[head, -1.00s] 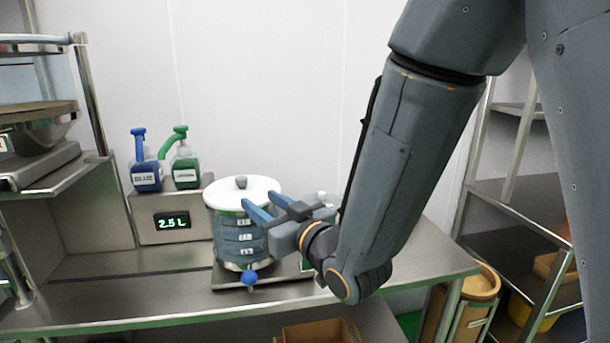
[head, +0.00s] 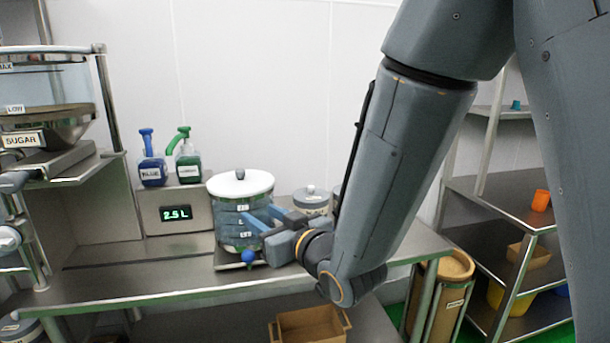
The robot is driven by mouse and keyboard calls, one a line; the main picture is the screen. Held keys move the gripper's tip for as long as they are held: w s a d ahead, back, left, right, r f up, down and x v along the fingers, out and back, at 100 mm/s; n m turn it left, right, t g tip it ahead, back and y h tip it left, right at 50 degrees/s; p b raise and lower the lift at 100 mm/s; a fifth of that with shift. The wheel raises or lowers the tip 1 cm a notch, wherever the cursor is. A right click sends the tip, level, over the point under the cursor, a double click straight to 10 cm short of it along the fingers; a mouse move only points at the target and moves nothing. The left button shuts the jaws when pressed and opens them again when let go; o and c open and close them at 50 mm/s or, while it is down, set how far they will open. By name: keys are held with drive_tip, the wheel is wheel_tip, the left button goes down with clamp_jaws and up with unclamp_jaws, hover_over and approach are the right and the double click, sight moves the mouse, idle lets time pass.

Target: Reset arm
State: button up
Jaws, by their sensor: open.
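My gripper (head: 258,224) is in the head view with its two blue fingers apart, at the right front side of a lidded steel pot. Nothing shows between the fingers. My forearm comes down from the upper right and hides part of the counter.
A display box reading 2.5 L (head: 176,213) stands left of the pot, with a blue pump bottle (head: 152,170) and a green pump bottle (head: 188,166) on top. A smaller lidded pot (head: 311,199) stands behind my gripper. A sugar dispenser (head: 50,140) is at left, shelving (head: 490,205) at right.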

drive_tip(key=s+d+f+m+g+h, duration=0.1)
drive_tip(key=d+f+m+g+h, duration=0.1)
drive_tip(key=d+f+h, duration=0.35)
drive_tip(key=d+f+m+g+h, duration=0.25)
drive_tip(key=d+f, duration=0.35)
drive_tip(key=d, duration=0.5)
drive_tip(key=s+d+f+m+g+h, duration=0.1)
drive_tip(key=s+d+g, duration=0.3)
drive_tip(key=s, duration=0.4)
drive_tip(key=s+d+f+m+g+h, duration=0.1)
drive_tip(key=s+d+f+m+g, duration=0.1)
drive_tip(key=s+d, duration=0.5)
drive_tip(key=shift+s+d+f+g, duration=0.35)
drive_tip(key=shift+f+g, duration=0.1)
drive_tip(key=shift+g, duration=0.7)
